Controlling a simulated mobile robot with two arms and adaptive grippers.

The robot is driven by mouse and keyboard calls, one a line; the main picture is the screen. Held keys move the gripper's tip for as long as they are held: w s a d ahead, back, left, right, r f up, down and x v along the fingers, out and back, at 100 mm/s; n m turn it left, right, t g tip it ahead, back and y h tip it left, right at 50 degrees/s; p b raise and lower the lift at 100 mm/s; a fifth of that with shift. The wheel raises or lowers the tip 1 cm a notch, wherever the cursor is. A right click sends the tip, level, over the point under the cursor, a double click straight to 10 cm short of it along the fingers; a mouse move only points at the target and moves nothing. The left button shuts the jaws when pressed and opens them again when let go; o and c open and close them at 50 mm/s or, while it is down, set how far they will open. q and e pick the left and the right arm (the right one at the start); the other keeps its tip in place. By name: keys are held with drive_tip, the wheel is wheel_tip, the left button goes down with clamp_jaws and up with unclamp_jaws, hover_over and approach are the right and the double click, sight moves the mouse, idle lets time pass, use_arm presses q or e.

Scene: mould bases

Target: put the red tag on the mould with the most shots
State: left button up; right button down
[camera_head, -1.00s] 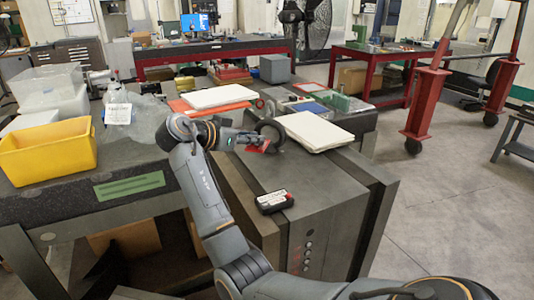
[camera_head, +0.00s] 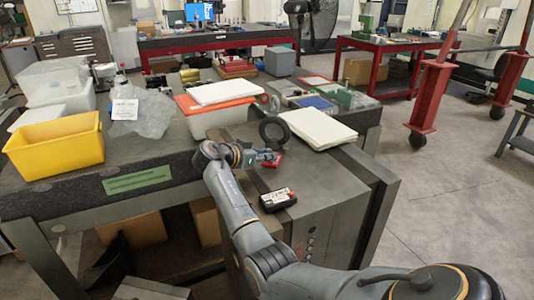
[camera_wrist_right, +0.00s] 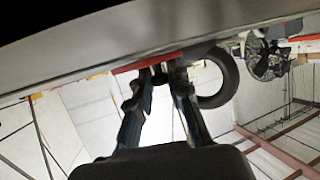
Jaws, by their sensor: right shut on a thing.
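My right gripper (camera_head: 268,157) is shut on the red tag (camera_head: 274,161), low over the top of a grey metal block (camera_head: 310,190). In the right wrist view the red tag (camera_wrist_right: 148,62) shows as a thin strip at the fingertips (camera_wrist_right: 160,72), close along the edge of a grey surface (camera_wrist_right: 120,40). I cannot tell whether it touches. A small dark device with a white label and red end (camera_head: 278,200) lies on the block's top, in front of the gripper. No shot number is readable. My left gripper is not in view.
A black ring (camera_head: 274,131) stands just behind the gripper, beside a white slab (camera_head: 318,128). A yellow bin (camera_head: 54,150) and a crumpled clear bag (camera_head: 152,112) are at left. A lidded tub (camera_head: 222,110) is behind.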

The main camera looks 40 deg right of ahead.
drive_tip(key=shift+f, duration=0.2)
drive_tip(key=c, duration=1.3)
unclamp_jaws()
drive_tip(key=shift+o, duration=0.2)
drive_tip(key=shift+r, duration=0.15)
drive_tip(key=shift+a, duration=0.2)
drive_tip(key=b+v, duration=0.3)
drive_tip(key=v, duration=0.7)
drive_tip(key=shift+a+r, duration=0.2)
drive_tip(key=shift+a, duration=0.15)
drive_tip(key=shift+a+r, duration=0.3)
drive_tip(key=shift+a, duration=0.1)
